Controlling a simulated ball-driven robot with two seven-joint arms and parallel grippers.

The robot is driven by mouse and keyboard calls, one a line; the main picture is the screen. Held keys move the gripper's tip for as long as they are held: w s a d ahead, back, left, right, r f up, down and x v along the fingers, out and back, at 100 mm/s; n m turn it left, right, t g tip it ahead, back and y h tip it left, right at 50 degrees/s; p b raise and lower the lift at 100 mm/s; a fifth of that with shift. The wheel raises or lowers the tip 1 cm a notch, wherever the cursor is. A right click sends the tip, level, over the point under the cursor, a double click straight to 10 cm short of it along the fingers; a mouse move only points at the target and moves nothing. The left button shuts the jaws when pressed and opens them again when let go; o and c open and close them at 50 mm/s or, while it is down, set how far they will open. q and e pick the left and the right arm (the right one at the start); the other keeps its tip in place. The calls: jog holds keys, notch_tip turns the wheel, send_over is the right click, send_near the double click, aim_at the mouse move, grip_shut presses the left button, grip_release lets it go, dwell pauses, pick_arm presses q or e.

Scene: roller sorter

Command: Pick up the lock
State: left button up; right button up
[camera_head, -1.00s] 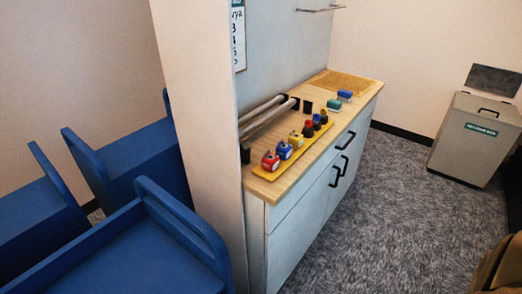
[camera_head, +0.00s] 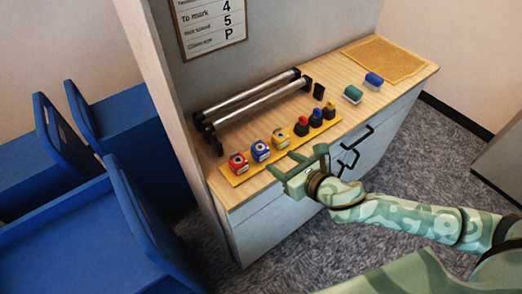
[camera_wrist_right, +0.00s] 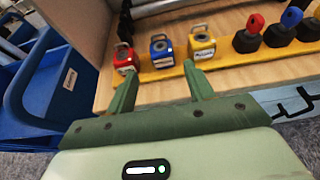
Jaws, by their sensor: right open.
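Three small lock-like blocks stand in a row on a yellow strip (camera_head: 232,180): a red one (camera_head: 237,163), a blue one (camera_head: 260,150) and a yellow one (camera_head: 281,139). In the right wrist view the red lock (camera_wrist_right: 126,59), blue lock (camera_wrist_right: 161,50) and yellow lock (camera_wrist_right: 202,42) show pale labels, and loops show on top of at least the red and blue ones. My right gripper (camera_head: 298,164) is open and empty at the counter's front edge, in front of the strip. Its fingers (camera_wrist_right: 160,78) point towards the locks and look apart from them. My left gripper is not in view.
Black-based knobs with red (camera_head: 302,125), blue (camera_head: 316,116) and yellow (camera_head: 329,110) tops share the strip. Metal rollers (camera_head: 250,98) lie behind. Blue bins (camera_head: 60,240) stand left.

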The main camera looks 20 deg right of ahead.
jog(key=b, duration=0.1)
send_near(259, 146)
jog(key=x, duration=0.3)
jog(key=shift+a+f, duration=0.2)
jog(key=shift+a, duration=0.05)
jog(key=b+x, duration=0.1)
jog(key=x, duration=0.5)
jog(key=shift+d+b, duration=0.15)
jog(key=shift+b, duration=0.25)
jog(key=shift+w, duration=0.15)
jog(key=shift+r, duration=0.1)
jog(key=shift+c, duration=0.3)
jog(key=c, duration=0.7)
